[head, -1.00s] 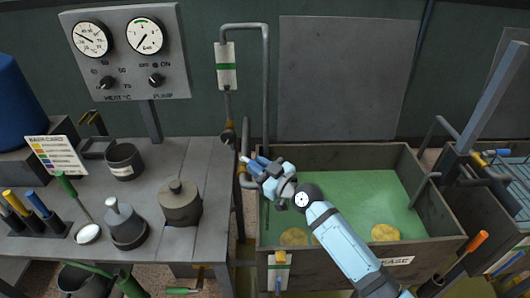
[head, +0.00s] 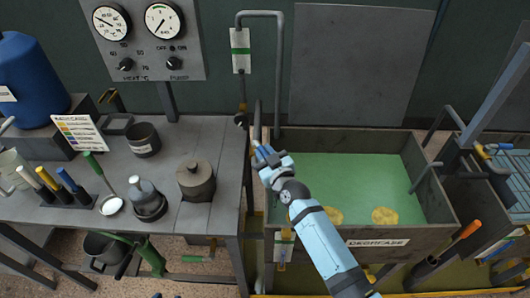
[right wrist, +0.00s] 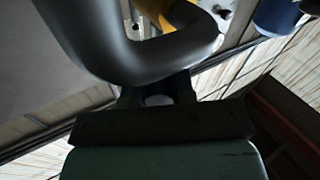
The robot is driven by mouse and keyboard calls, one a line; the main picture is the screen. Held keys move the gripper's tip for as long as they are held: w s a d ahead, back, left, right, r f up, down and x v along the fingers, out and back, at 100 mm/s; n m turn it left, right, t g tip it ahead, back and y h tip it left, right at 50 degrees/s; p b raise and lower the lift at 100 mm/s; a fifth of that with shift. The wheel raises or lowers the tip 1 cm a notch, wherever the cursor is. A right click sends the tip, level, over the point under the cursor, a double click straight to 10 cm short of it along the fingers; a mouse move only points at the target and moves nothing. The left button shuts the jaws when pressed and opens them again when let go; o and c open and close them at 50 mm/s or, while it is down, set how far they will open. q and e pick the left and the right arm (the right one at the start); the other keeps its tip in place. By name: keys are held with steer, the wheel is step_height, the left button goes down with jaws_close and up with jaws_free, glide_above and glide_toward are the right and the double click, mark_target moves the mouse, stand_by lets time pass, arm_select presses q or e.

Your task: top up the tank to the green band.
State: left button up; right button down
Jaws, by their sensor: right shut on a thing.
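The tank (head: 345,138) is an open grey trough with green liquid (head: 345,168) and two yellow discs in it. A sight gauge (head: 284,243) on its front has a white plate with a green band; its level is too small to read. My right gripper (head: 264,155) is at the tank's back left corner, beside an upright grey pipe (head: 257,118). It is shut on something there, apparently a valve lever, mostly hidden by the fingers. In the right wrist view a curved grey pipe (right wrist: 135,50) crosses close in front of the jaws. My left gripper is out of view.
A bench (head: 140,195) to the left holds pots, a ladle and coloured-handled tools. A control panel (head: 150,35) with two dials stands behind it. A pipe with a green-banded plate (head: 240,50) rises behind. Another tank with a rack (head: 515,180) is at right.

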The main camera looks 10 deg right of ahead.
steer(key=c, duration=1)
jaws_free()
steer(key=shift+o, duration=0.2)
steer(key=b+v, duration=0.1)
steer(key=v, duration=1.3)
steer(key=shift+b, duration=0.4)
